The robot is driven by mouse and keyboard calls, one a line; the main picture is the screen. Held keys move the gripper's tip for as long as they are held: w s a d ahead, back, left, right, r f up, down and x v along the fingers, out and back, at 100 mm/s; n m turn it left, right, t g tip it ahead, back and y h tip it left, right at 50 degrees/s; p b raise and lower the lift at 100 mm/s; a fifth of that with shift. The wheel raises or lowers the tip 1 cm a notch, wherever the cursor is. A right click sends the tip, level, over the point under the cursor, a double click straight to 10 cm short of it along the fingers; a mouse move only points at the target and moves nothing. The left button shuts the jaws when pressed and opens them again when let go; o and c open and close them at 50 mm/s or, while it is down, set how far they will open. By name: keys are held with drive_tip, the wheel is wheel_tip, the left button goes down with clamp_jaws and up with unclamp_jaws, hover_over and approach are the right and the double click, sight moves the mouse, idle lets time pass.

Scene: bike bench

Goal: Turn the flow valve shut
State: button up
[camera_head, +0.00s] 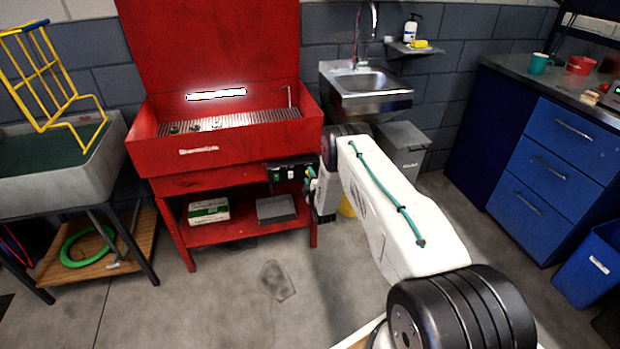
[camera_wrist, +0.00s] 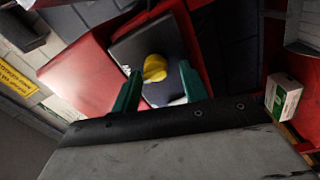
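A yellow rounded knob (camera_wrist: 154,68), which looks like the flow valve's handle, shows in the wrist view against a dark panel. My gripper (camera_wrist: 160,68) has its two green fingers apart, one on each side of the knob in the picture. I cannot tell whether either finger touches it or how deep the knob sits between them. In the head view my arm reaches to the right front of the red parts washer (camera_head: 160,155), beside a dark control box (camera_head: 290,172). The knob cannot be made out there, and the fingertips are small and partly hidden.
A white-and-green box (camera_head: 208,210) and a grey box (camera_head: 276,209) sit on the washer's lower shelf. A steel sink (camera_head: 370,100) and a grey bin (camera_head: 403,145) stand behind my arm. Blue drawers (camera_head: 555,150) are on the right. The floor before the washer is clear.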

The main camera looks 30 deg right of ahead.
drive_tip(key=shift+d+r, duration=0.1)
drive_tip(key=shift+d, duration=0.05)
drive_tip(key=v, duration=0.7)
drive_tip(key=shift+s, duration=0.4)
